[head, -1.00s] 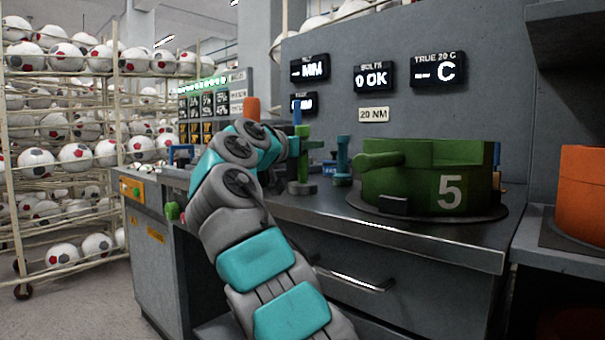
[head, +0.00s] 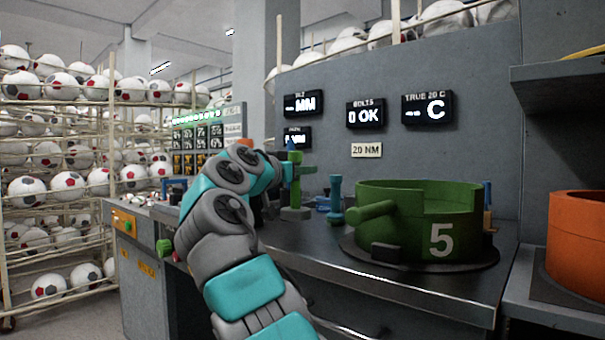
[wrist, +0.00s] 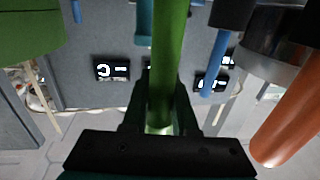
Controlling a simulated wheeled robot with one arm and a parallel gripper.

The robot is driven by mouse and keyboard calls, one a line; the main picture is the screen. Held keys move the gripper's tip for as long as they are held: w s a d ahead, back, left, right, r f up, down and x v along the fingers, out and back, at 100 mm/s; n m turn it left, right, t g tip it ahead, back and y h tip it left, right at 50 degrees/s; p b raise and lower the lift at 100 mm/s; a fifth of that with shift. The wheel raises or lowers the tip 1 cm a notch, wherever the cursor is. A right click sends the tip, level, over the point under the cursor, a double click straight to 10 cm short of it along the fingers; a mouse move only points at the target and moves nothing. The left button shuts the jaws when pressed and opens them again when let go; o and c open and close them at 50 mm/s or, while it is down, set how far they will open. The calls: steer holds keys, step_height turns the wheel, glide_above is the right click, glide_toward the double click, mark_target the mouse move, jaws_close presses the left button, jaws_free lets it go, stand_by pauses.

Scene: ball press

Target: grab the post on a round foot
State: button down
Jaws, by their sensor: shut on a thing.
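My gripper (head: 284,172) is at the post's upper part, partly hidden by my grey and teal arm. In the wrist view the green post (wrist: 167,60) runs between the dark fingers of my gripper (wrist: 160,118), which is shut on it. I cannot tell whether the foot touches the bench.
A teal post (head: 336,200) stands just right of the green one. The green press body (head: 375,240) sits further right, with an orange ring (head: 578,235) at the far right. Ball racks (head: 60,165) stand at the left. The bench's front strip is clear.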

steer(key=s+d+r+b, duration=0.1)
steer(key=s+b, duration=0.6)
steer(key=s, duration=0.8)
steer(key=shift+s+d+r+b, duration=0.15)
steer(key=shift+s+d+b, duration=0.25)
steer(key=shift+d, duration=0.1)
